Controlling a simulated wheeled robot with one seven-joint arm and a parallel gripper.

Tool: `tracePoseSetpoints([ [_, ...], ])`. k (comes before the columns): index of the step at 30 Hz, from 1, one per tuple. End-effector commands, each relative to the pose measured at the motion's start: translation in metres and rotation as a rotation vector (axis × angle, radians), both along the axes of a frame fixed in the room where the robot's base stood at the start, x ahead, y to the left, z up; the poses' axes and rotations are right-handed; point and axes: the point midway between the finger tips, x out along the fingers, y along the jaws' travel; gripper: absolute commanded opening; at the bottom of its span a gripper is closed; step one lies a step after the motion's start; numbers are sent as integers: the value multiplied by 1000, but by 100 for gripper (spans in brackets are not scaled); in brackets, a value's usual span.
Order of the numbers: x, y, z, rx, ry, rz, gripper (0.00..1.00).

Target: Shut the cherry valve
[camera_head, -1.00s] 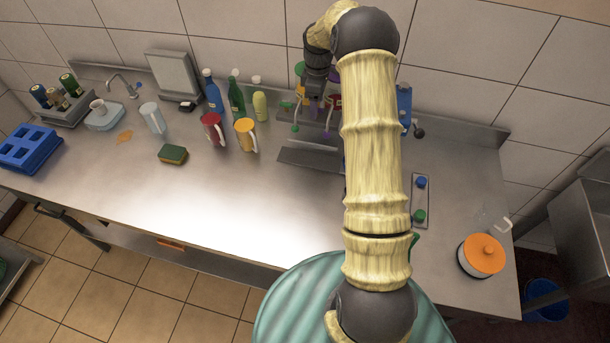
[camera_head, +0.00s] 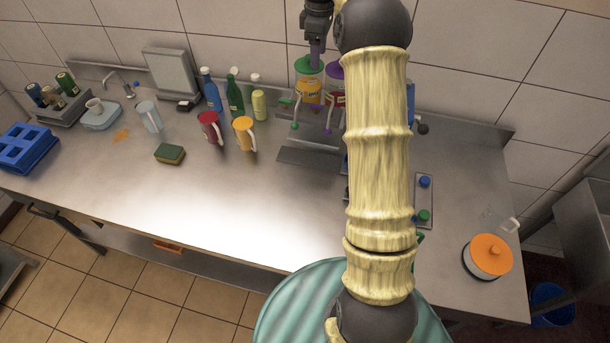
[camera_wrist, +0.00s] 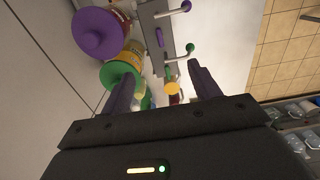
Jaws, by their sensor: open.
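Two refill tanks stand at the back of the counter: one with a green lid and orange-yellow label (camera_head: 309,88), one with a purple lid and reddish label (camera_head: 335,92), partly behind my arm. I cannot read which is cherry. Below them are a green-knobbed lever (camera_head: 295,125) and a purple-knobbed lever (camera_head: 328,132). In the wrist view the purple lid (camera_wrist: 100,33), green lid (camera_wrist: 120,75), purple knob (camera_wrist: 186,6) and green knob (camera_wrist: 190,47) show. My gripper (camera_head: 316,62) is open and empty, above and near the green-lidded tank; its fingers (camera_wrist: 162,88) hold nothing.
A red mug (camera_head: 209,127), an orange mug (camera_head: 243,132) and several bottles (camera_head: 236,97) stand left of the tanks. A sponge (camera_head: 170,154) lies farther left. An orange-lidded pot (camera_head: 487,257) stands at the right. The counter's front middle is clear.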

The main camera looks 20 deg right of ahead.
Motion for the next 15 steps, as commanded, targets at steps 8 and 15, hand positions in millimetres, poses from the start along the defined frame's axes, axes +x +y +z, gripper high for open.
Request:
tracePoseSetpoints([
  [8,-3,7,14,-3,-4,-17,62],
  [15,-10,20,7,-8,-17,-67,62],
])
